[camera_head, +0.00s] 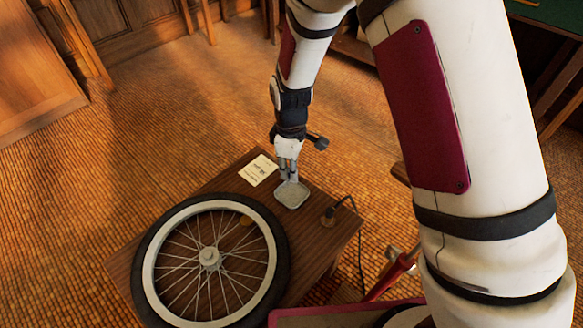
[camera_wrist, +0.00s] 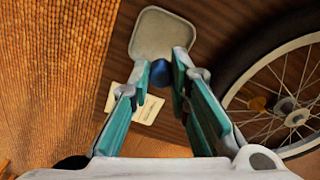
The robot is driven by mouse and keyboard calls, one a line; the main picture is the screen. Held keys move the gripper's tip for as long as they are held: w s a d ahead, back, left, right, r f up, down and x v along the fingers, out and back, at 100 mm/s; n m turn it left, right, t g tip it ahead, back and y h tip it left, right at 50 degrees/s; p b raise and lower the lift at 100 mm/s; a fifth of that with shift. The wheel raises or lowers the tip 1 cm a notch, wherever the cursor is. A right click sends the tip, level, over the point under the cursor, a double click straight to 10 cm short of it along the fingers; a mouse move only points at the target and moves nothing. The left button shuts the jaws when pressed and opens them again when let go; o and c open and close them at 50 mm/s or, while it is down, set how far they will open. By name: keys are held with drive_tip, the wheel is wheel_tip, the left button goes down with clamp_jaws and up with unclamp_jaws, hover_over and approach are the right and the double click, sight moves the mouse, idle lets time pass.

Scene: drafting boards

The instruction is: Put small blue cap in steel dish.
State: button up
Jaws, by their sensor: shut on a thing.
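The small blue cap (camera_wrist: 161,73) is between my fingertips in the wrist view. My gripper (camera_wrist: 163,76) is shut on it, with a finger on each side. The steel dish (camera_wrist: 162,32) is a pale grey square dish with rounded corners on the wooden table. In the wrist view the cap overlaps the dish's near edge; I cannot tell its height above it. In the head view my gripper (camera_head: 287,177) points down at the dish's far edge, and the dish (camera_head: 292,195) shows just below it. The cap cannot be made out in the head view.
A spoked wheel with a black tyre (camera_head: 145,285) covers the table's left front. A white printed card (camera_head: 258,170) lies left of my gripper. A small dark brown object with a cord (camera_head: 328,217) stands right of the dish. The wooden table (camera_head: 318,244) has bare room there.

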sight(292, 194)
drive_tip(key=shift+d+f+b, duration=0.1)
drive_tip(key=shift+f+b, duration=2.8)
drive_tip(key=shift+f, duration=1.2)
drive_tip(key=o, duration=0.8)
drive_tip(key=shift+c, duration=0.2)
drive_tip(key=shift+r, duration=0.15)
